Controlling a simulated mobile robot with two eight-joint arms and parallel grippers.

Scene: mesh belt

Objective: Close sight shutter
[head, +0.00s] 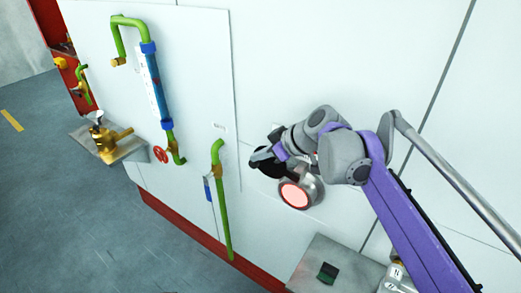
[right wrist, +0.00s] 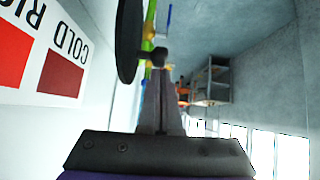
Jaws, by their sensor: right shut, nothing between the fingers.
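The sight port (head: 295,194) is a round metal housing on the white wall, with a glowing red-pink glass that shows uncovered. A black round plate, seemingly the shutter (head: 274,167), lies just up and left of the glass, partly behind my right gripper (head: 255,158). In the right wrist view the black disc (right wrist: 129,42) shows edge-on, close to the left of the fingertips (right wrist: 160,68). A small dark knob is at the tips; I cannot tell whether they touch it. The right fingers are together and hold nothing. My left gripper is not in view.
Green pipes (head: 222,200), a blue gauge tube (head: 155,85) and a red handwheel (head: 160,155) are on the panel to the left. A metal box (head: 335,262) stands below right. A sign (right wrist: 45,55) with red patches is on the wall.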

